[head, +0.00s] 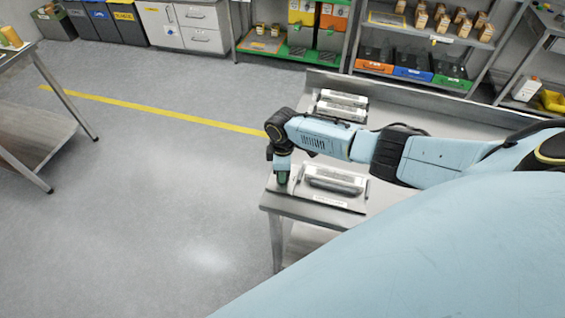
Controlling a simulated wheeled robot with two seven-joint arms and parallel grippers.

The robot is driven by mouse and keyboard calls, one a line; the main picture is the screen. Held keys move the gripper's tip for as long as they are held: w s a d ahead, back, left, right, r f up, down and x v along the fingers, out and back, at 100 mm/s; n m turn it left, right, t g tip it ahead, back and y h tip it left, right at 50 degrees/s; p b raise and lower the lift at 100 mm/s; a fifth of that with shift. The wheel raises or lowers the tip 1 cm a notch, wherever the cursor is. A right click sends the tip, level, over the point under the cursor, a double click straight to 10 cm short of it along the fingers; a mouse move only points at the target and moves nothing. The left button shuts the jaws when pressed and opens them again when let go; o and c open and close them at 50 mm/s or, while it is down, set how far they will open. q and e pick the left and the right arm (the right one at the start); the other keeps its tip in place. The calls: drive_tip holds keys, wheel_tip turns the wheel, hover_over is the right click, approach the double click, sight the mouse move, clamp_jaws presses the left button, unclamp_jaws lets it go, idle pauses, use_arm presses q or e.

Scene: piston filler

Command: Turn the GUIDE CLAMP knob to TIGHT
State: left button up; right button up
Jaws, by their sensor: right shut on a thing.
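My right arm reaches in from the right over a steel bench (380,205). My right gripper (283,182) points down at the bench's left end, beside a low metal unit (335,180) on a flat plate. It is shut on a small knob that the fingers and wrist mostly hide. I cannot read any GUIDE CLAMP or TIGHT marking at this size, nor tell which way the knob is turned. My left gripper is out of view.
A second metal unit (342,103) sits farther back on the bench, behind my forearm. Shelves with jars (458,20) and coloured bins (413,73) stand behind. Another table (30,120) is at far left. The floor between is clear, with a yellow line (150,112).

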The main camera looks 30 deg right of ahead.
drive_tip(key=o, duration=1)
drive_tip(key=shift+d, duration=0.1)
drive_tip(key=shift+r, duration=0.1)
wheel_tip(320, 180, up, 13)
drive_tip(key=shift+r+p, duration=0.15)
drive_tip(key=shift+p, duration=0.3)
